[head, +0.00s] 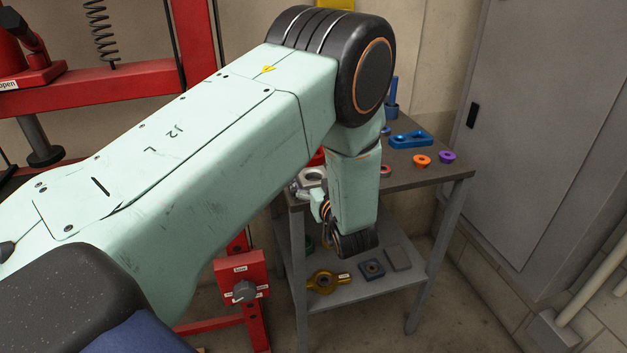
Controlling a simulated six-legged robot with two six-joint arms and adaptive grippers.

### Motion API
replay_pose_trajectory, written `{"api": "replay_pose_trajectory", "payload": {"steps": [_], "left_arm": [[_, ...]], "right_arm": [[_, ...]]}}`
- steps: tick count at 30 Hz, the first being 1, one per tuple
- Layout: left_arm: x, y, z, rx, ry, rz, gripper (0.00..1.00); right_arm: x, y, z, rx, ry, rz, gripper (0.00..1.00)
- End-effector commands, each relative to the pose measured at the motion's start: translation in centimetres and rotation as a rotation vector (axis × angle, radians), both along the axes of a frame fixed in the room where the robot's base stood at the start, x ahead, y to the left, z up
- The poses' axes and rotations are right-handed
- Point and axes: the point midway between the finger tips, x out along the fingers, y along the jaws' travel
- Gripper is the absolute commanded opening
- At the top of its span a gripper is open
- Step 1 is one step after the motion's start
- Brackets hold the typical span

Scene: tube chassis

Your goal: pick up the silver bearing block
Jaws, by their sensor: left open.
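A silver bearing block (311,176) sits at the left edge of the grey table top, partly hidden behind my left arm. My left gripper (322,214) hangs at the table's near left edge, just below and in front of the block in the picture. It is open, and nothing shows between its fingers, though the wrist covers part of it. I cannot tell the exact gap between the gripper and the block. My right gripper is out of view.
The table (440,167) also holds a blue link part (410,139), an orange ring (422,160) and a purple ring (447,157). Its lower shelf (345,293) carries a gold part (322,281) and dark blocks. A red press frame (110,85) stands left; a grey cabinet (540,110) stands right.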

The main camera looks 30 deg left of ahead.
Motion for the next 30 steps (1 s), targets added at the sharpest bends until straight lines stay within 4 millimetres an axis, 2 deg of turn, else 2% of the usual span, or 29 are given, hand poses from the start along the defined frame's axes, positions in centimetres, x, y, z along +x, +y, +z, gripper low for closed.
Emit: {"api": "replay_pose_trajectory", "payload": {"steps": [3,11,30], "left_arm": [[0.55,0.71,-0.31,-0.001,0.001,0.001,0.92],[0.61,0.81,-0.24,0.001,0.002,0.0,0.92],[0.65,1.29,-0.23,0.0,0.002,0.001,0.38]], "right_arm": [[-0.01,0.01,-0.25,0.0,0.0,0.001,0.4],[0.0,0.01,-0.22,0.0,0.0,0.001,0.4],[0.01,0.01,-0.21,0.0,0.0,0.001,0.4]]}}
